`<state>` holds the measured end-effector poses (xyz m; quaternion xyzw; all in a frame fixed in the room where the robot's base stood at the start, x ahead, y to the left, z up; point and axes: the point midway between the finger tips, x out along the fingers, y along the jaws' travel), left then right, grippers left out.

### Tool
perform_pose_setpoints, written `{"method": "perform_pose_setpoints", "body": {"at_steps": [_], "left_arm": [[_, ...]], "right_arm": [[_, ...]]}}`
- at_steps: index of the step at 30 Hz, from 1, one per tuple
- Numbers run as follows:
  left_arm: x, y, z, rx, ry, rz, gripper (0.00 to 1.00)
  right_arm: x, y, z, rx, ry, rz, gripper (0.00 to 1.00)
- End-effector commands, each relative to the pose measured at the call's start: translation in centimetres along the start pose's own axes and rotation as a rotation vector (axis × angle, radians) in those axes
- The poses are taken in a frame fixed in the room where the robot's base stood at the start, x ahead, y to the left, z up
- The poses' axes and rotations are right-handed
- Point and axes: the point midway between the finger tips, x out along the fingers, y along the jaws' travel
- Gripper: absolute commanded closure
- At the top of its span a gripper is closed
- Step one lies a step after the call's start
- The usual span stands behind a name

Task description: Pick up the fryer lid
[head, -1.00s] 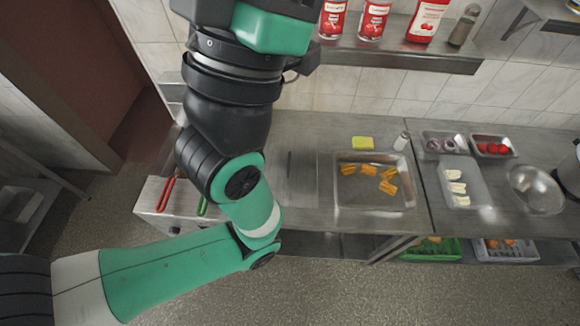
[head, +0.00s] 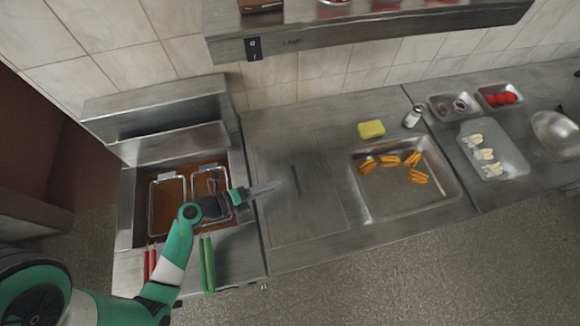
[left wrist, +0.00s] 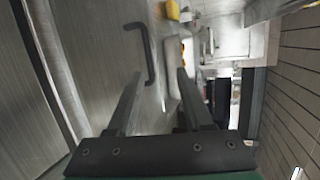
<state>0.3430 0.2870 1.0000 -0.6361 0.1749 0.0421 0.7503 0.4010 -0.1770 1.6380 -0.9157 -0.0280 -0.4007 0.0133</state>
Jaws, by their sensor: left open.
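The fryer lid (head: 308,214) appears to be the flat steel panel lying on the counter, right of the fryer. Its thin dark handle (head: 295,179) stands out near the middle. My left gripper (head: 272,187) is over the lid's left part, close to the handle and pointing at it. In the left wrist view the bent handle (left wrist: 149,52) shows ahead, between the lines of the two open fingers (left wrist: 160,80), with nothing held. Whether the fingers touch the lid cannot be told. My right gripper is in neither view.
The open fryer (head: 137,205) holds two baskets in brown oil, with red handles (head: 150,262) and green handles (head: 207,262) at the front. A steel tray (head: 408,212) with orange food, a yellow sponge (head: 371,129) and a shaker (head: 413,116) stand to the right. A shelf (head: 360,30) overhangs behind.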

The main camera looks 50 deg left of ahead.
Motion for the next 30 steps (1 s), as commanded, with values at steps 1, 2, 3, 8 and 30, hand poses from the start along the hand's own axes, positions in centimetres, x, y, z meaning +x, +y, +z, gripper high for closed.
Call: {"method": "perform_pose_setpoints", "body": {"at_steps": [1, 2, 3, 8, 30], "left_arm": [[-0.6, 2.2, -0.1, -0.034, -0.025, 0.021, 0.49], [-0.9, 2.5, 0.1, -0.043, -0.037, 0.025, 0.49], [-1.0, 2.5, 0.4, -0.046, -0.046, 0.025, 0.49], [-0.5, 2.2, 0.7, -0.042, -0.048, 0.022, 0.49], [9.2, 2.4, 0.7, -0.039, -0.045, 0.019, 0.49]], "right_arm": [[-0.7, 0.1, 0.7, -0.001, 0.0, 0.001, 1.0], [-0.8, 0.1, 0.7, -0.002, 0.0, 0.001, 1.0], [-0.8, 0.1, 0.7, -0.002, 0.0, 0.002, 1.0], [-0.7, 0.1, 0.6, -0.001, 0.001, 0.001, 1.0], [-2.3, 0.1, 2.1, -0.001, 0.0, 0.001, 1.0]]}}
